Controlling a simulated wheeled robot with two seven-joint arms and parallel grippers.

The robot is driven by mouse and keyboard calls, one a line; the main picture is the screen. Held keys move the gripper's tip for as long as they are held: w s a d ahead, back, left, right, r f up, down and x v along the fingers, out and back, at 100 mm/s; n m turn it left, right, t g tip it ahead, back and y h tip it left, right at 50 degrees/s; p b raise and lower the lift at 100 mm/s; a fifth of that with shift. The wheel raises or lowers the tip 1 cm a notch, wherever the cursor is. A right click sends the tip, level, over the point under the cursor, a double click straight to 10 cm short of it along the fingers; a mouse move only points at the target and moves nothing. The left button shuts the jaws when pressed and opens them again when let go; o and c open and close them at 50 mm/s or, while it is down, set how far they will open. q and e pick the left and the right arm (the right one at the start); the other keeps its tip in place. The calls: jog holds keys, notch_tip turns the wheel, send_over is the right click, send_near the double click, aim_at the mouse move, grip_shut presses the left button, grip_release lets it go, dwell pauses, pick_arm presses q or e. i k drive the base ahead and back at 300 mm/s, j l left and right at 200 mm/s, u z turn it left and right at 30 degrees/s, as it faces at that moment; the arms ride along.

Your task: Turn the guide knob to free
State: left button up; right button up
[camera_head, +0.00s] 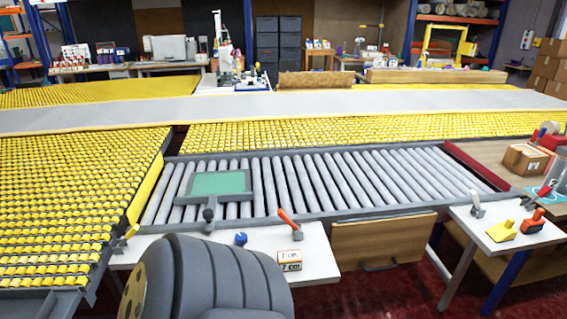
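A small blue knob (240,239) sits on the white side table (188,250) in front of the roller table. It is too small to read any position mark on it. A dark ball-topped knob (208,215) stands at the front edge of the roller table, below a grey-framed green plate (221,184). I cannot tell for sure which of the two is the guide knob. A red-handled lever (290,222) stands right of the blue knob. Neither of my grippers is in view.
Blocks marked "1 cm" and "2 cm" (289,261) sit near the blue knob. A right-hand white table (505,228) holds yellow and orange tools. Grey rollers (330,180) lie behind.

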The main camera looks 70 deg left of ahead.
aim_at(240, 239)
jog(key=u, duration=1.9)
